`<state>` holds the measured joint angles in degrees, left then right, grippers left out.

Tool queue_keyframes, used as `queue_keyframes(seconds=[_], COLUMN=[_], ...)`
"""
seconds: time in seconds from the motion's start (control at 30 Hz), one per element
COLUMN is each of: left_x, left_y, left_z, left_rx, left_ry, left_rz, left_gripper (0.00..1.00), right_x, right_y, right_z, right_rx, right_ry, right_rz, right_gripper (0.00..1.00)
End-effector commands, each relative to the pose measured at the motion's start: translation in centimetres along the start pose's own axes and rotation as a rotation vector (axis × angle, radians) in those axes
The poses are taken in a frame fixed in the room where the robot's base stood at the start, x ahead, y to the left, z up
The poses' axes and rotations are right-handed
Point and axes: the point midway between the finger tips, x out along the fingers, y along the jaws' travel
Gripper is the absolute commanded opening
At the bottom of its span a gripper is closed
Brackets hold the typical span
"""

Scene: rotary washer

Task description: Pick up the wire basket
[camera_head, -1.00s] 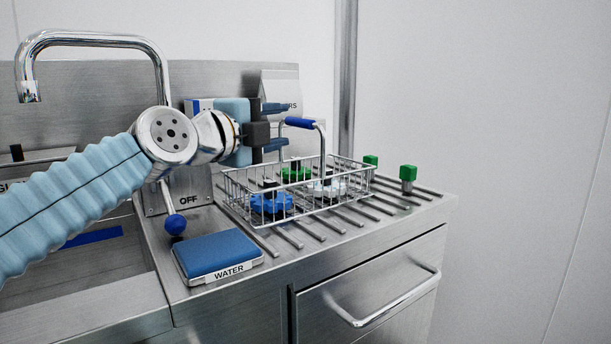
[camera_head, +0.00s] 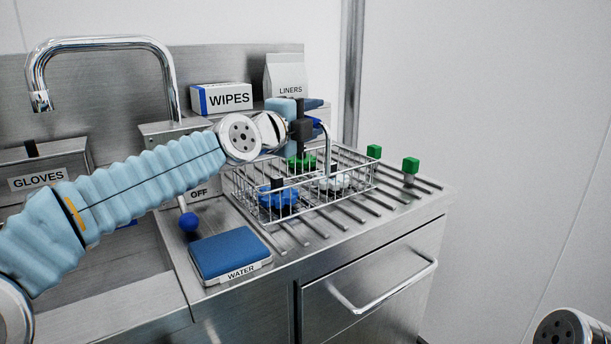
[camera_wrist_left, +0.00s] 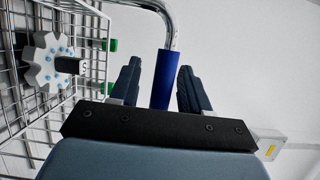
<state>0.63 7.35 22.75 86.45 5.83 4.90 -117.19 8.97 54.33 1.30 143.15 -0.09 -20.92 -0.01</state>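The wire basket (camera_head: 308,207) sits on the ribbed drainboard. It holds a blue part (camera_head: 279,197), a green part (camera_head: 301,162) and a white part (camera_head: 333,183). Its arched handle (camera_head: 327,146) has a blue grip. In the left wrist view the blue grip (camera_wrist_left: 165,80) lies between the two fingers of my left gripper (camera_wrist_left: 158,88), with a visible gap on the right side. My left gripper (camera_head: 316,116) is open around the grip in the head view, and its wrist hides much of it. My right gripper is out of view.
A blue WATER pad (camera_head: 231,254) and a blue-knobbed lever (camera_head: 189,222) are in front at left. The faucet (camera_head: 100,42), WIPES box (camera_head: 222,99) and LINERS bag (camera_head: 287,77) are behind.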

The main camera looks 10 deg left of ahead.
Motion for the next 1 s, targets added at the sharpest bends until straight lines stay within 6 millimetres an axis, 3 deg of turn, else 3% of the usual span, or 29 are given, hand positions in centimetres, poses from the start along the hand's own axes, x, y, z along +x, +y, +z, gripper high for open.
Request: queue_keyframes(seconds=[0.03,0.3,0.77,1.0], left_x=[0.0,0.0,-0.1,-0.1], left_y=[0.0,0.0,-0.1,-1.4], left_z=[0.0,0.0,0.0,-0.1], left_rx=[0.0,0.0,0.0,0.001], left_ry=[0.0,0.0,0.0,0.002], left_rz=[0.0,0.0,-0.002,-0.003], left_gripper=[0.38,0.0,0.0,0.0], right_x=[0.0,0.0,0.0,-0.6], right_y=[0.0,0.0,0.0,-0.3], right_z=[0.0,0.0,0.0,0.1], right_rx=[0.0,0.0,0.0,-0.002], right_ry=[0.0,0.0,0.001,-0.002], right_rz=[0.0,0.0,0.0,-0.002], right_gripper=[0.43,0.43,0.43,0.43])
